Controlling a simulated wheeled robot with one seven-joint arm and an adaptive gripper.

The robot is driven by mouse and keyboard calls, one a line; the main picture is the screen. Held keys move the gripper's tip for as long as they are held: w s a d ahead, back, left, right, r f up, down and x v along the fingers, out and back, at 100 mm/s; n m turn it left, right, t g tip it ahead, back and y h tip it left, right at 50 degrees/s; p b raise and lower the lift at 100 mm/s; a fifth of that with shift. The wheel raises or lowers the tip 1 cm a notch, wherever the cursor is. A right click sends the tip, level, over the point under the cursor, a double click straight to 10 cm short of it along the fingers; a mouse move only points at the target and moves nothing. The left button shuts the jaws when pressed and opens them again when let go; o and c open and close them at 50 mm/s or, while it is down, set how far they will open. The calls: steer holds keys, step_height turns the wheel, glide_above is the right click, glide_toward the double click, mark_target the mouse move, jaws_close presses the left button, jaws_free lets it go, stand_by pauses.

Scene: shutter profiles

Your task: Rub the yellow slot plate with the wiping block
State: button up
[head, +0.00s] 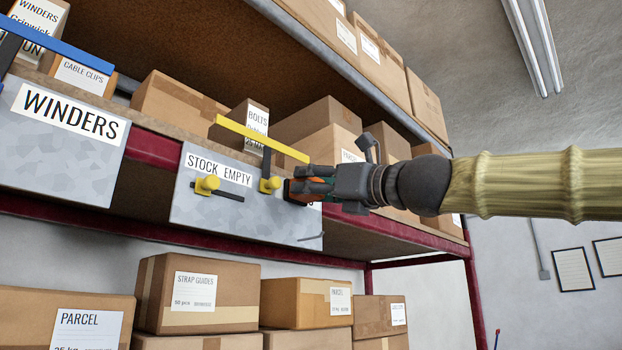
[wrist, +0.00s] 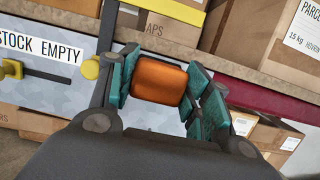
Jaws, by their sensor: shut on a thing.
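The slot plate (head: 225,218) is a grey panel on the shelf front, labelled STOCK EMPTY, with a dark slot, yellow knobs (head: 207,185) and a yellow bar (head: 258,138) on a dark upright. It also shows in the wrist view (wrist: 62,98). My gripper (head: 300,190) is at the right part of this plate, just right of the second yellow knob (head: 270,184). It is shut on the orange-brown wiping block (wrist: 160,80), which sits between the teal finger pads. The block's front face is hidden, so I cannot tell whether it touches the plate.
A similar grey panel labelled WINDERS (head: 65,130), with a blue bar (head: 60,48), is to the left. Cardboard boxes (head: 205,295) fill the shelves above and below. A red shelf post (head: 470,270) stands at the right. Open room lies right of the shelf.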

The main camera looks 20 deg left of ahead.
steer(key=w+d+p, duration=0.2)
steer(key=w+p, duration=0.1)
steer(key=w, duration=0.3)
steer(key=shift+w+d+p, duration=0.3)
steer(key=shift+w+p, duration=0.1)
stand_by(0.4)
steer(key=s+d, duration=0.2)
steer(key=d, duration=0.3)
steer(key=shift+d+p, duration=0.35)
steer(key=shift+p, duration=0.05)
stand_by(0.5)
steer(key=d, duration=0.1)
steer(key=s+d, duration=0.1)
steer(key=shift+s+d+p, duration=0.1)
steer(key=shift+d+p, duration=0.25)
steer(key=shift+d, duration=0.05)
steer(key=shift+a+f, duration=0.1)
stand_by(0.4)
